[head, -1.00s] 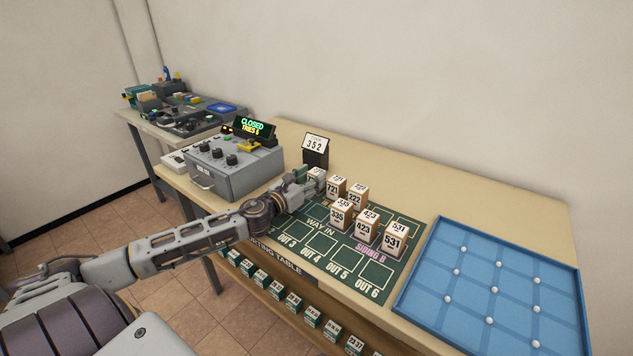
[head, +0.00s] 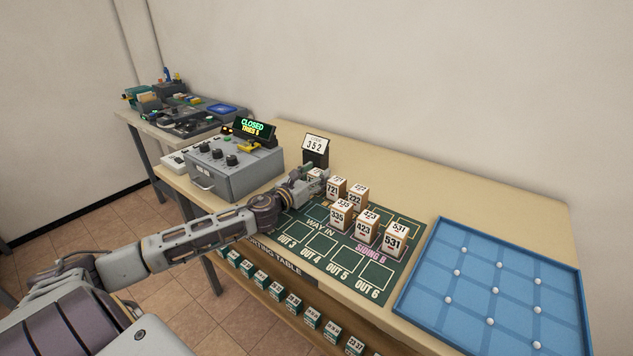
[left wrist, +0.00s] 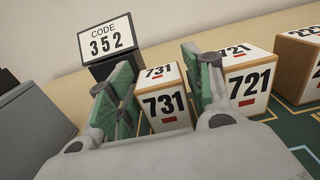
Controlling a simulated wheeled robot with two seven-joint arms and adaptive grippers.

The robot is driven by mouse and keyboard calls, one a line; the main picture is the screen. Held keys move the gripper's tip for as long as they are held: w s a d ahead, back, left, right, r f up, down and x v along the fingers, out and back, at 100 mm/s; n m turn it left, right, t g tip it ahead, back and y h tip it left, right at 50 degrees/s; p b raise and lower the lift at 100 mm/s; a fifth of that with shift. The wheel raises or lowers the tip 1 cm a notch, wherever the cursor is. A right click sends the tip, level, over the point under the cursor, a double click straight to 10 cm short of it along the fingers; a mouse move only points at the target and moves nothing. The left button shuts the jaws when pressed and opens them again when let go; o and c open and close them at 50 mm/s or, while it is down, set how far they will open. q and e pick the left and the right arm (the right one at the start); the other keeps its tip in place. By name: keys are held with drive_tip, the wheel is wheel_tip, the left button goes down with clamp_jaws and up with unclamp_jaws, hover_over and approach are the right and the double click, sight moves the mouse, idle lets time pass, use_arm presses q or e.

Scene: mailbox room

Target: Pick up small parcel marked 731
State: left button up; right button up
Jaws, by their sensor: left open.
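The small parcel marked 731 (left wrist: 164,104) is a white-fronted box with brown sides, upright on the green mat. In the left wrist view it stands between the two green-padded fingers of my left gripper (left wrist: 160,98), which is open. In the head view my left gripper (head: 308,182) covers most of this parcel. The parcel marked 721 (left wrist: 243,82) stands close to the right, beside the right finger; it also shows in the head view (head: 335,188). My right gripper is not in view.
Parcels marked 222 (head: 355,198), 335 (head: 341,216), 423 (head: 364,232) and 531 (head: 394,240) stand on the green mat (head: 310,243). A code sign 352 (head: 316,145) stands behind. A grey control box (head: 232,168) is left, a blue tray (head: 500,285) right.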

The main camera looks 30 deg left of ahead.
sight(315, 173)
use_arm(q)
drive_tip(key=shift+c, duration=0.3)
use_arm(e)
drive_tip(key=shift+w+r, duration=0.1)
use_arm(q)
drive_tip(key=c, duration=0.8)
drive_tip(key=shift+o, duration=0.2)
use_arm(e)
drive_tip(key=shift+w+r, duration=0.1)
drive_tip(key=shift+w, duration=0.25)
use_arm(q)
drive_tip(key=shift+r, duration=0.15)
use_arm(e)
drive_tip(key=shift+s, duration=0.15)
use_arm(q)
drive_tip(key=shift+r, duration=0.2)
drive_tip(key=shift+r+p, duration=0.3)
drive_tip(key=shift+r, duration=0.15)
wheel_tip(315, 173, up, 6)
drive_tip(key=shift+r+p, duration=0.15)
drive_tip(key=shift+p, duration=0.8)
drive_tip(key=shift+r, duration=1.1)
use_arm(e)
wheel_tip(315, 173, down, 9)
drive_tip(key=s+d, duration=0.2)
drive_tip(key=shift+s+d+r+t, duration=0.15)
drive_tip(key=shift+d+t, duration=0.25)
